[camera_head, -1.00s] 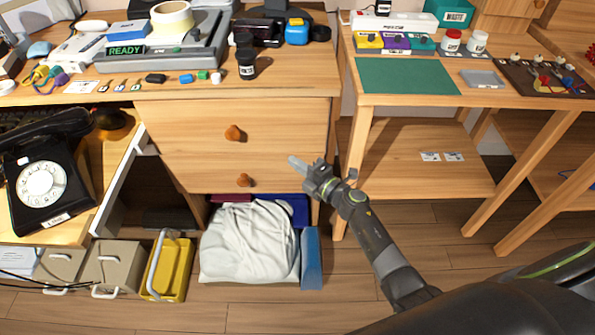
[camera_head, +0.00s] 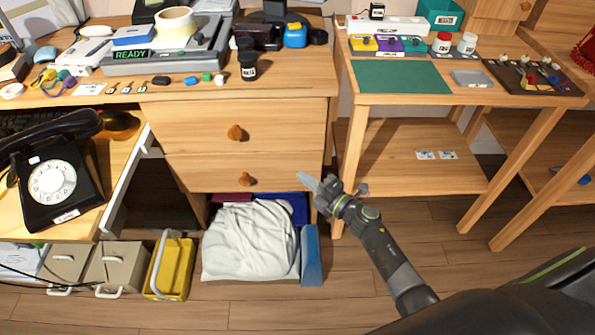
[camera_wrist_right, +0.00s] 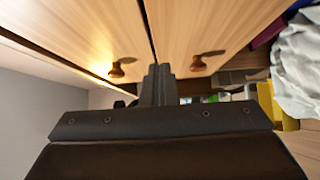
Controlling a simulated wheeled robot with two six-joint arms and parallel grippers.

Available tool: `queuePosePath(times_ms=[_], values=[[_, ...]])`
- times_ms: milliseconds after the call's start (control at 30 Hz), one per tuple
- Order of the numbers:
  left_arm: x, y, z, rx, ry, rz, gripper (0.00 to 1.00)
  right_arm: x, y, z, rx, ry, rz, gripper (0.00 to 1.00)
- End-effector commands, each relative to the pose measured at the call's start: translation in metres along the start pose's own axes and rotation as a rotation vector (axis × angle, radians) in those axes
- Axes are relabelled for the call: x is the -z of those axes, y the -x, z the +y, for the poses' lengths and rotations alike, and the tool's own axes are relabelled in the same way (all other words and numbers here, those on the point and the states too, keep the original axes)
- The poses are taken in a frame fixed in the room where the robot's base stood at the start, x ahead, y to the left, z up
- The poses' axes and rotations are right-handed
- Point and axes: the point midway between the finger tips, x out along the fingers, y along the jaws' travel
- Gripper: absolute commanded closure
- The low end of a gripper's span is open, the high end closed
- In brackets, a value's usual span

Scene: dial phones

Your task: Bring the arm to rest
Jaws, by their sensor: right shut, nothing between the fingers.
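My right gripper (camera_head: 308,183) is shut and empty. In the head view my right arm (camera_head: 378,243) reaches in from the lower right, and the gripper is in front of the desk's right side, to the right of the lower drawer knob (camera_head: 246,179). It touches nothing that I can see. In the right wrist view the shut fingers (camera_wrist_right: 158,85) point toward the wooden drawer fronts (camera_wrist_right: 90,35), with two knobs showing. My left gripper is not in view.
A black dial phone (camera_head: 55,185) sits on a pulled-out shelf at the left. A side table (camera_head: 480,98) stands at the right. Floor in front is clear.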

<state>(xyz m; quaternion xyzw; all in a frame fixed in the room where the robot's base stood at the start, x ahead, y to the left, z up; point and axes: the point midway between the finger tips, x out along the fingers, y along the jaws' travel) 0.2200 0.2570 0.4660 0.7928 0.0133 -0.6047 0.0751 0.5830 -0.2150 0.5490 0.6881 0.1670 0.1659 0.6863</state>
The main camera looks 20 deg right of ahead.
Motion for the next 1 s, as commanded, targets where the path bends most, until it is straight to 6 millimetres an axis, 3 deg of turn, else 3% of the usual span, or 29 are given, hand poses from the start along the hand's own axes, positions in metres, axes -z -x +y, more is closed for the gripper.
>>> queuePosePath(times_ms=[300,767,867,1000], values=[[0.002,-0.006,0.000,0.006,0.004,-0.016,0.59,0.001,0.054,-0.001,0.003,-0.001,0.000,1.00],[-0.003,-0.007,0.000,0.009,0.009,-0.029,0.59,-0.001,0.067,0.000,-0.002,-0.016,-0.017,1.00],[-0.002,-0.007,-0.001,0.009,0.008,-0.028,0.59,-0.008,0.074,0.002,-0.009,-0.074,-0.093,1.00],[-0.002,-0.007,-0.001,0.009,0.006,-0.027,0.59,-0.029,0.097,0.002,-0.019,-0.253,-0.301,1.00]])
